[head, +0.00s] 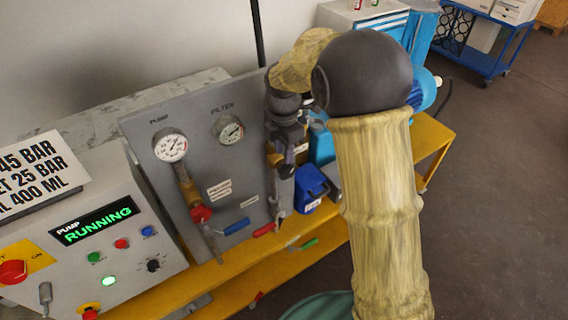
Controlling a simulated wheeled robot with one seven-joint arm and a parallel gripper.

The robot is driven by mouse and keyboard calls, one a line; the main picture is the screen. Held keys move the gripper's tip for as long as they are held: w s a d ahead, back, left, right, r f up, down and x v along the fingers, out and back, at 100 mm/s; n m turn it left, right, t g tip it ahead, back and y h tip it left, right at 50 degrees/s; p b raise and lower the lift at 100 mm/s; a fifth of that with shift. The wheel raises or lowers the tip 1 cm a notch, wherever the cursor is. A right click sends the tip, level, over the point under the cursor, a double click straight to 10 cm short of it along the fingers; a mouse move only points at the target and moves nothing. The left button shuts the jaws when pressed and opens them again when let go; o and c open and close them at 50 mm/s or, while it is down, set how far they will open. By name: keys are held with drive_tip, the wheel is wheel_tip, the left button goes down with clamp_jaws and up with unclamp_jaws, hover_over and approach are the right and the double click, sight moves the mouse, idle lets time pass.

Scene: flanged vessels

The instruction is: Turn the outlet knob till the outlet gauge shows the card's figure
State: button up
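The card (42,172) at the left edge is partly cut off; it reads "45 BAR", "ET 25 BAR" and "L 400 ML". The grey panel (190,110) bears a gauge marked PUMP (170,146) and a gauge marked FILTER (229,130). No gauge marked outlet shows; my arm covers the panel's right side. My gripper (277,165) points down at the panel's right edge. I cannot make out the outlet knob there, nor whether the fingers touch or hold anything.
The control box (110,240) at left reads PUMP RUNNING and has several buttons. A red knob (201,214), a blue handle (237,226) and a red handle (264,230) sit low on the panel. A blue container (311,183) stands right of it on the yellow bench (432,140).

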sight(284, 166)
wheel_tip(284, 166, down, 7)
drive_tip(key=shift+r+p, duration=0.1)
drive_tip(key=shift+p, duration=0.75)
clamp_jaws()
